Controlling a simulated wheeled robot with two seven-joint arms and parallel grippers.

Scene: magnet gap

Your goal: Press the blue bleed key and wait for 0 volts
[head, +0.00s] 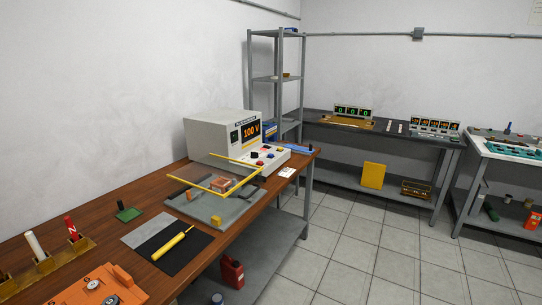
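The grey power supply cabinet (212,138) stands on the wooden bench against the wall. Its orange display (251,131) reads 100 V. A sloped control panel (272,160) juts out at its front with several small keys and knobs. A small dark, bluish key (254,155) sits on this panel; it is too small to tell whether it is the blue bleed key or whether it is pressed. Neither of my grippers is in view, and nothing touches the panel.
A grey plate (200,207) with copper-coloured blocks and yellow bars (235,190) lies in front of the cabinet. A yellow-handled tool (172,243) rests on a dark mat. An orange tray (100,286) is at the near left. Tiled floor lies open to the right.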

